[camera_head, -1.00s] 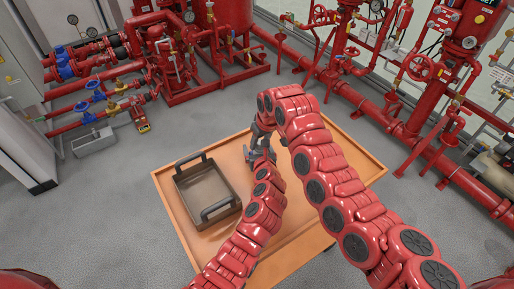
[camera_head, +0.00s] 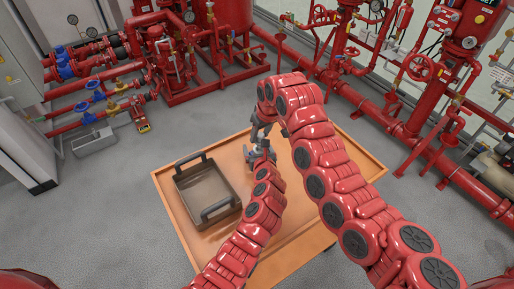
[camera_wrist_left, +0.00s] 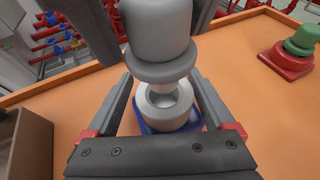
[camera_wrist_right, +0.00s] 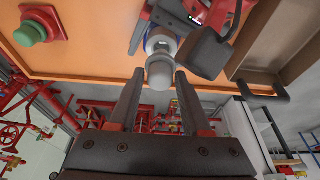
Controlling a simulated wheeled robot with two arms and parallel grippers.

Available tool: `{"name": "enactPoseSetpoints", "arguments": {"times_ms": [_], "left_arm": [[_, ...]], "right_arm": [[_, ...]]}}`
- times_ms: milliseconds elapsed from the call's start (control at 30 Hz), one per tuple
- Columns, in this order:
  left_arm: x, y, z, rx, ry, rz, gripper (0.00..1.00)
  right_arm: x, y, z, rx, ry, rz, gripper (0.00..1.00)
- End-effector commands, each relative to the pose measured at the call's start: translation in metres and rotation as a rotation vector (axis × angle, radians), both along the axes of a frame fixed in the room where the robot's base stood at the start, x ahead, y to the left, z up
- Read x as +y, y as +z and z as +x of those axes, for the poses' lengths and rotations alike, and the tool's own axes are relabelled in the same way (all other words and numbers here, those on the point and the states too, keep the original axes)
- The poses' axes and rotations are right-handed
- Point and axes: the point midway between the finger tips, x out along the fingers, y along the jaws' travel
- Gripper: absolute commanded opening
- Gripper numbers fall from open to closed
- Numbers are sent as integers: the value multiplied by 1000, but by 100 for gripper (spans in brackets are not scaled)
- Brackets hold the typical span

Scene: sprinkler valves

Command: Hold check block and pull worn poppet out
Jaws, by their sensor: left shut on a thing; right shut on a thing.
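The check block is a pale grey round body (camera_wrist_left: 168,112) on a blue base (camera_wrist_left: 146,128), seen in the left wrist view over the orange table. My left gripper (camera_wrist_left: 163,96) is shut on it, one finger on each side. The worn poppet (camera_wrist_left: 160,32), a grey cap with a flange and narrow stem, is above the block's open bore. I cannot tell whether the stem tip is still inside. My right gripper (camera_wrist_right: 160,76) is shut on the poppet, which also shows in the right wrist view (camera_wrist_right: 160,72). In the head view, both grippers are small and partly hidden by the arms.
A dark tray with two handles (camera_head: 178,186) stands at the left of the orange table (camera_head: 300,240). A green part (camera_wrist_left: 303,40) sits on a red base (camera_wrist_left: 284,62) away from my grippers. Red pipes and valves (camera_head: 420,68) stand beyond the table.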

Motion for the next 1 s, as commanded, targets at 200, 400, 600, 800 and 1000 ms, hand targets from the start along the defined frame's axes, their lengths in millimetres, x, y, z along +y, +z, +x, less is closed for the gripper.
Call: {"name": "enactPoseSetpoints", "arguments": {"times_ms": [200,400,600,800,1000], "left_arm": [[0,-6,-2,12,0,2,20],[0,-6,-2,12,0,2,20],[0,-6,-2,12,0,2,20],[0,-6,-2,12,0,2,20],[0,-6,-2,12,0,2,20]], "right_arm": [[1,14,-1,0,1,1,0],[1,28,0,-2,1,1,0],[0,41,0,-2,1,0,0],[0,53,0,1,1,-1,0],[0,57,-1,1,1,0,0]]}}
